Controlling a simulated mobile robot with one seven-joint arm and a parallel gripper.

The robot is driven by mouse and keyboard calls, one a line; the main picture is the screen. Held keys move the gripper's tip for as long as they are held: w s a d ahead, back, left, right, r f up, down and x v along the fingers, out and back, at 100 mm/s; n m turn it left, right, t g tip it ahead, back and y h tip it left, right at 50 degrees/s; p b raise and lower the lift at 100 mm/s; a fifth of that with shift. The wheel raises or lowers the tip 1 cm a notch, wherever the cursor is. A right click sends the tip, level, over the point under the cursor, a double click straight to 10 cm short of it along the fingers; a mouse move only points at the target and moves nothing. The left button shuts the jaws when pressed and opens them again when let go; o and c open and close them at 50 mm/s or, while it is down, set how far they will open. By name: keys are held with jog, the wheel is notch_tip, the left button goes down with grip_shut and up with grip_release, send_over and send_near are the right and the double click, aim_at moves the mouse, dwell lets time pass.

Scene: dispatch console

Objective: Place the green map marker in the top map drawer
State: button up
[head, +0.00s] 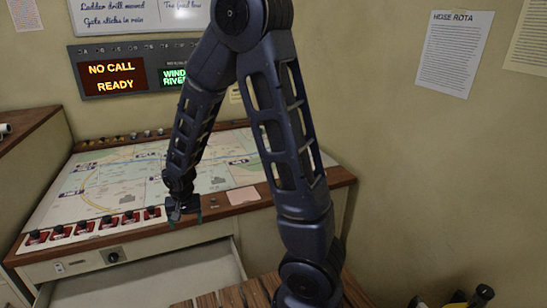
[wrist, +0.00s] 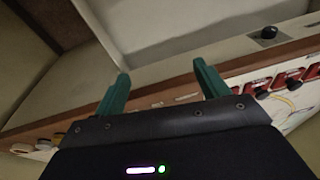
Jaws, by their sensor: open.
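My gripper (head: 183,207) is over the front edge of the map console, left of a pink card. In the wrist view its two green fingers (wrist: 163,86) stand apart with nothing between them. A pale drawer (head: 150,285) stands open below the console front, its interior visible in the head view and seemingly at the top of the wrist view (wrist: 190,18). The visible part of the drawer looks empty. I cannot make out the green map marker in either view.
The map board (head: 110,185) covers the console top, with several red-based black switches (head: 82,228) along its front. A black knob (head: 113,257) is on the front panel. The pink card (head: 243,196) lies near the wooden edge. A slatted wooden surface (head: 250,295) is at the bottom.

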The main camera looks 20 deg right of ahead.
jog(key=s+d+r+t, duration=0.1)
jog(key=s+d+r, duration=0.1)
jog(key=d+r, duration=1.45)
jog(key=s+d+r+n+t, duration=0.1)
jog(key=s+d+r, duration=0.8)
jog(key=s, duration=0.3)
jog(key=shift+s+d+r+h, duration=0.3)
jog(key=shift+d+r, duration=0.05)
jog(key=shift+d, duration=0.35)
